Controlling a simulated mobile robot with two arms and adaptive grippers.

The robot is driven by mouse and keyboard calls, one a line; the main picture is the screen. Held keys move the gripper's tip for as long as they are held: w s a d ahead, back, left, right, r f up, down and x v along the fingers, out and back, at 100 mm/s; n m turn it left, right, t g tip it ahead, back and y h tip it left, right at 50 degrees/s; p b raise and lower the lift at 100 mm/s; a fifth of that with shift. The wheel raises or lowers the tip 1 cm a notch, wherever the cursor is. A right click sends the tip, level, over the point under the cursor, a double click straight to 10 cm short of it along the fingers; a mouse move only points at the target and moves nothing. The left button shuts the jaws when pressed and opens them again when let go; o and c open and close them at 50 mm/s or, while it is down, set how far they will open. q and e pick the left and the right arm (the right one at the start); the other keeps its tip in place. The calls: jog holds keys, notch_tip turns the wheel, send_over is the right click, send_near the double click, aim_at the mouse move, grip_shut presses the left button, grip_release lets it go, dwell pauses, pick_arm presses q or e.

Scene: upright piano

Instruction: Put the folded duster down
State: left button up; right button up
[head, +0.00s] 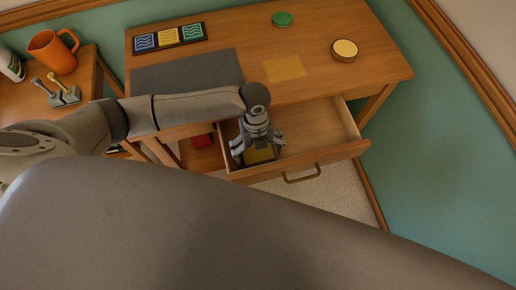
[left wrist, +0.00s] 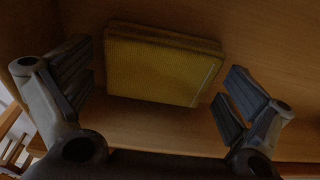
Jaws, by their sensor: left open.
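The folded duster (left wrist: 160,68) is a yellow, flat, folded cloth. It lies on the wooden bottom of the open drawer (head: 307,128), near the drawer's left front part. In the head view it shows partly below my left gripper (head: 258,153). My left gripper is open over the duster; in the left wrist view its two fingers (left wrist: 158,92) stand on either side of the cloth, with gaps between fingers and cloth. My right gripper is not seen.
The desk top (head: 350,80) above the drawer carries a grey mat (head: 190,72), a yellow square (head: 284,68), a round tin (head: 344,50), a green disc (head: 282,19) and patterned tiles (head: 169,36). An orange jug (head: 53,52) stands on the left table. The drawer's right side is empty.

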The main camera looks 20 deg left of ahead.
pick_arm(q)
notch_tip(320, 180, up, 12)
jog(key=w+a, duration=0.1)
jog(key=shift+w, duration=0.3)
